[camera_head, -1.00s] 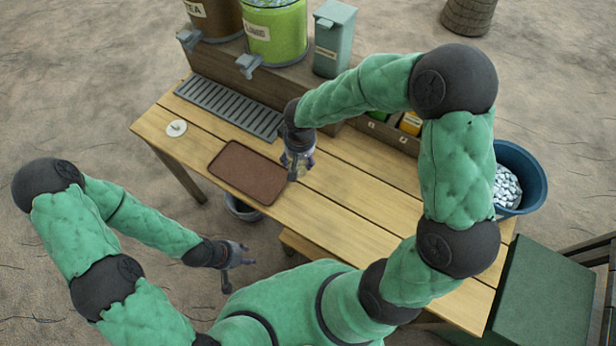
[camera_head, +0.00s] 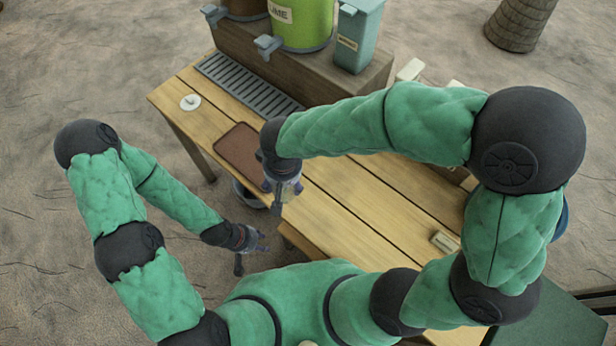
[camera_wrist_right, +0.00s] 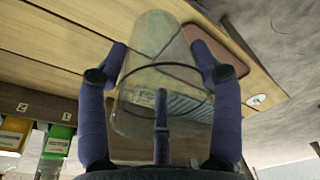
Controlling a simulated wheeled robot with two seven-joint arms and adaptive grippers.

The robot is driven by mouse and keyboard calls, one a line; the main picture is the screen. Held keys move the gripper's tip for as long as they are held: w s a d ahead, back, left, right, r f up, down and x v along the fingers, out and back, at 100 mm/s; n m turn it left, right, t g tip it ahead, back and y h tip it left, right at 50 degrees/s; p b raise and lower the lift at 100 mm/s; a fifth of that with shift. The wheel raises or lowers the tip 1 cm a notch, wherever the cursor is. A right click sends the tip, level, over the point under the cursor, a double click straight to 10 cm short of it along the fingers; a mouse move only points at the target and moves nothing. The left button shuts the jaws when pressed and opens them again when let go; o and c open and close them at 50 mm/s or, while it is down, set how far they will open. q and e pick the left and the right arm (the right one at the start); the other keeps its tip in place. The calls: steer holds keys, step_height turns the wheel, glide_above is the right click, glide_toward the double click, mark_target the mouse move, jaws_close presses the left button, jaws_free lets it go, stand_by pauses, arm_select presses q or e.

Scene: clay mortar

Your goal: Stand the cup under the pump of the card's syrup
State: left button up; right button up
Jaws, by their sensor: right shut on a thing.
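A clear cup (camera_wrist_right: 160,90) fills the middle of the right wrist view, between the fingers of my right gripper (camera_head: 284,192). That gripper is shut on the cup and holds it over the table's near edge, beside the brown tray; the cup is barely visible in the head view. A yellow container (camera_wrist_right: 14,133) and a green container (camera_wrist_right: 58,142) show at the left of the right wrist view, under small tags. A small pale plaque (camera_head: 444,241), possibly the card, is on the table; its writing is unreadable. My left gripper (camera_head: 256,250) is open and empty, below the table edge.
The brown tray (camera_head: 236,150) lies left of my right gripper. A grey drip grate (camera_head: 248,88) runs before the raised shelf with a lime dispenser (camera_head: 303,22) and teal bin (camera_head: 357,40). A white disc (camera_head: 190,101) lies at the far left. The right-hand planks are largely clear.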

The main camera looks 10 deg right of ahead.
steer(key=shift+w+d+f+b, duration=0.9)
steer(key=shift+d+f, duration=0.5)
steer(key=shift+f, duration=0.45)
steer(key=shift+w+d+f+b, duration=0.9)
steer(key=shift+d+f, duration=0.45)
steer(key=shift+f, duration=0.55)
steer(key=shift+w+d+f+b, duration=0.9)
steer(key=shift+d+f, duration=0.5)
steer(key=shift+f, duration=0.45)
steer(key=shift+f, duration=0.15)
steer(key=o, duration=1.1)
